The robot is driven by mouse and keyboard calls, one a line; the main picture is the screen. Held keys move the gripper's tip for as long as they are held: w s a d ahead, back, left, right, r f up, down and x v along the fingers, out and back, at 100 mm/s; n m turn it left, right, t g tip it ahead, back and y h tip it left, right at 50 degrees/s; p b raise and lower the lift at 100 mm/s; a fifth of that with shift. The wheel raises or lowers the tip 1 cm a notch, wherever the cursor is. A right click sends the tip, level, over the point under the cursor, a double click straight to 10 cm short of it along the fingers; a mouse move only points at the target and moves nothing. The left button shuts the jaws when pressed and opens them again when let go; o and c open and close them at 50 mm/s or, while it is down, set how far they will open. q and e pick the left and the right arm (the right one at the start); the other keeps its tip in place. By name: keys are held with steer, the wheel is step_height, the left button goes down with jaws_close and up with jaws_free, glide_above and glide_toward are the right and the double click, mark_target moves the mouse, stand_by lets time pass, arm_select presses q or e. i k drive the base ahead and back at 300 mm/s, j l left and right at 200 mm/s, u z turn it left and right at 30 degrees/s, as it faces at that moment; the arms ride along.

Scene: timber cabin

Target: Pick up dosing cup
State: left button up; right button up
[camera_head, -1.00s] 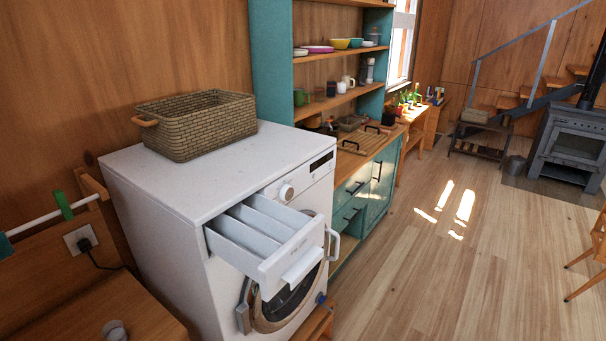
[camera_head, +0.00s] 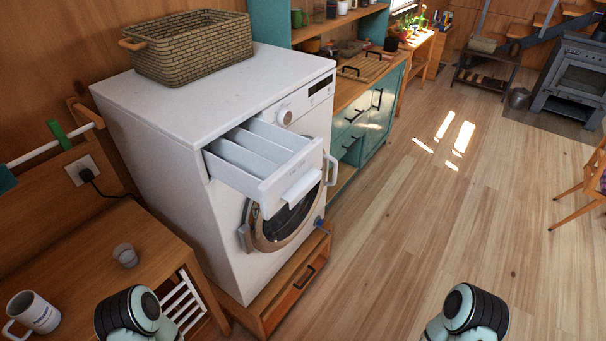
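The dosing cup appears to be the small translucent cup (camera_head: 125,255) on the wooden side table (camera_head: 88,243) at the lower left. It stands upright near the table's right part, with nothing touching it. Parts of both my arms show at the bottom edge, the left one just below and right of the cup, the right one over the floor. Both grippers are outside the picture.
A white mug (camera_head: 34,313) stands on the same table. The washing machine (camera_head: 190,92) has its detergent drawer (camera_head: 268,170) pulled out, and a wicker basket (camera_head: 192,48) sits on top. Wooden floor (camera_head: 420,220) to the right is clear.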

mark_target(125, 254)
steer(key=u, duration=1.55)
